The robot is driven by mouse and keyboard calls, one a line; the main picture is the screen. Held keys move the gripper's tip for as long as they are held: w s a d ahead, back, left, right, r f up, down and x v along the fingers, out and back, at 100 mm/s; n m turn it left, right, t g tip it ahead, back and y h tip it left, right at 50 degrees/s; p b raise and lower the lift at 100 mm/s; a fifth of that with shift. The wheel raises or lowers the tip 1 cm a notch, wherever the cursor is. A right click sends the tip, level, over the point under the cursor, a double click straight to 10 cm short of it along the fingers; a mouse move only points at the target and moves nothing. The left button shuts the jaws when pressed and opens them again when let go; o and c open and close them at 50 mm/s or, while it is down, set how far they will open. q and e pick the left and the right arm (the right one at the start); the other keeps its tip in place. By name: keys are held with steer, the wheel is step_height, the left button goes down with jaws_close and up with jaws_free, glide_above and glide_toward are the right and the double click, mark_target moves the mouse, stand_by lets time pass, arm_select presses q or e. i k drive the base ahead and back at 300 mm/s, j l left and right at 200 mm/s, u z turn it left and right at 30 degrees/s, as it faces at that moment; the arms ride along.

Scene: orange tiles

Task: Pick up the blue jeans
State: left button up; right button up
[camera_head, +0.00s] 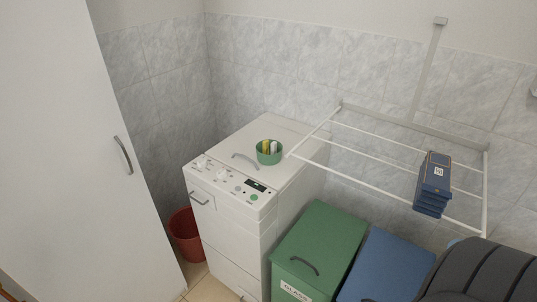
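The blue jeans (434,186) are folded and hang over the bars of a white drying rack (383,132) on the right side of the head view. A small pale tag shows on their top part. Neither of my grippers is in view, and nothing is seen touching the jeans.
A white washing machine (232,230) stands in the middle with a green basket (268,157) on top. Green (320,246) and blue (385,266) bins stand below the rack, with a dark rounded object (485,272) at lower right. A red bucket (186,236) sits near the white cabinet (70,150).

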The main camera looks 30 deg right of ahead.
mark_target(433, 190)
steer(key=z, duration=2.2)
steer(key=k+l, duration=0.1)
steer(key=l, duration=0.4)
steer(key=k+l, duration=0.1)
steer(key=l, duration=0.4)
